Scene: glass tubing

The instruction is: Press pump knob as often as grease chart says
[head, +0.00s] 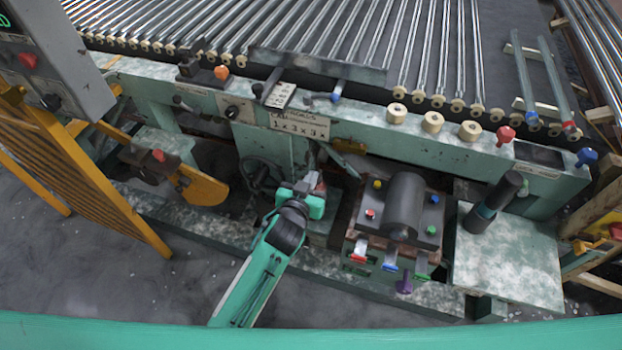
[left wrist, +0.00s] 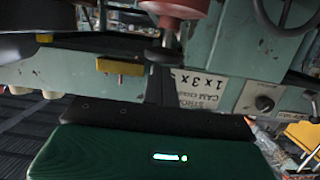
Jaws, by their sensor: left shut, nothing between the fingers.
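My left gripper (head: 312,186) is in front of the green machine's middle, its fingers shut with nothing between them. In the left wrist view the dark shut fingers (left wrist: 161,88) point at a red round knob (left wrist: 176,8) on a grey stem (left wrist: 163,55). The knob is cut off by the top edge; I cannot tell whether the fingers touch it. In the head view the gripper mostly hides that spot. A white chart card (head: 300,124) on the beam above reads roughly "1 x 3 x"; it also shows in the left wrist view (left wrist: 192,88). My right gripper is not in view.
A block with a dark cylinder (head: 404,205) and several coloured knobs stands right of my gripper. A handwheel (head: 262,176) is to its left. A green side table (head: 510,262) carries a black cylinder. Glass tubes (head: 440,45) lie along the back. A yellow slatted guard (head: 85,185) stands left.

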